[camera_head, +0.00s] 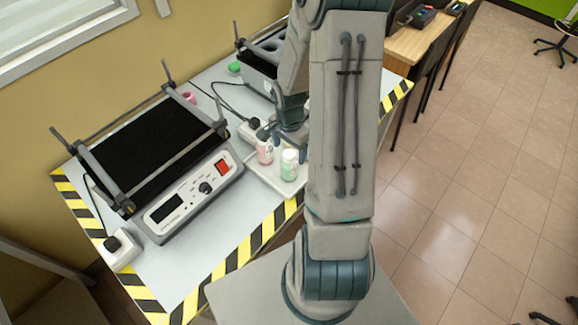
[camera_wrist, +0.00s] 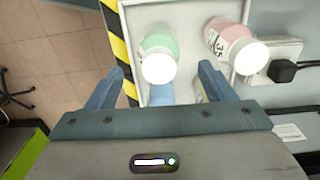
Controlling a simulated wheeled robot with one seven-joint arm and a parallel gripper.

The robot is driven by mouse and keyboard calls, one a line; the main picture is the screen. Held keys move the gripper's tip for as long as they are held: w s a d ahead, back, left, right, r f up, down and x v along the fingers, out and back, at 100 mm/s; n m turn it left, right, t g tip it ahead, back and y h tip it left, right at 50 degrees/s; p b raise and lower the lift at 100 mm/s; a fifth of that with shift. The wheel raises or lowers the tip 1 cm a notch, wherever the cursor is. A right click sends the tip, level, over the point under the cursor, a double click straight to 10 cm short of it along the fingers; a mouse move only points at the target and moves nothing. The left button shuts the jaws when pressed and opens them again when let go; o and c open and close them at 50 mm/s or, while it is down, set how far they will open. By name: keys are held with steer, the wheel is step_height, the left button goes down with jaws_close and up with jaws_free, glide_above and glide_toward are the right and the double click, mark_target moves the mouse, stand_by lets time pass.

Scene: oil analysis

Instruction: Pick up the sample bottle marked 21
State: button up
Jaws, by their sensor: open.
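A green bottle (camera_wrist: 160,38) with a white cap stands on a white tray (camera_wrist: 137,14) in the wrist view; I cannot read its number. It also shows in the head view (camera_head: 289,167). A pink bottle (camera_wrist: 229,33) with a white cap stands to its right; its label seems to read 35. It also shows in the head view (camera_head: 265,153). A pale blue thing (camera_wrist: 161,94), perhaps another bottle, is mostly hidden by my gripper. No 21 is readable. My gripper (camera_wrist: 162,70) is open and empty, its fingers either side of the green bottle's cap in the picture.
A shaker (camera_head: 150,150) with a black platform and bars stands left of the tray. Another device (camera_head: 262,62) stands at the back. A white socket block (camera_wrist: 277,55) with a black plug (camera_wrist: 283,71) is beside the tray. Yellow-black tape (camera_head: 250,243) marks the table edge.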

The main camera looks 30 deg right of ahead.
mark_target(289, 166)
steer(key=shift+a+f+p, duration=0.1)
steer(key=shift+f+p, duration=0.35)
steer(key=shift+f, duration=2.4)
steer(key=c, duration=1.2)
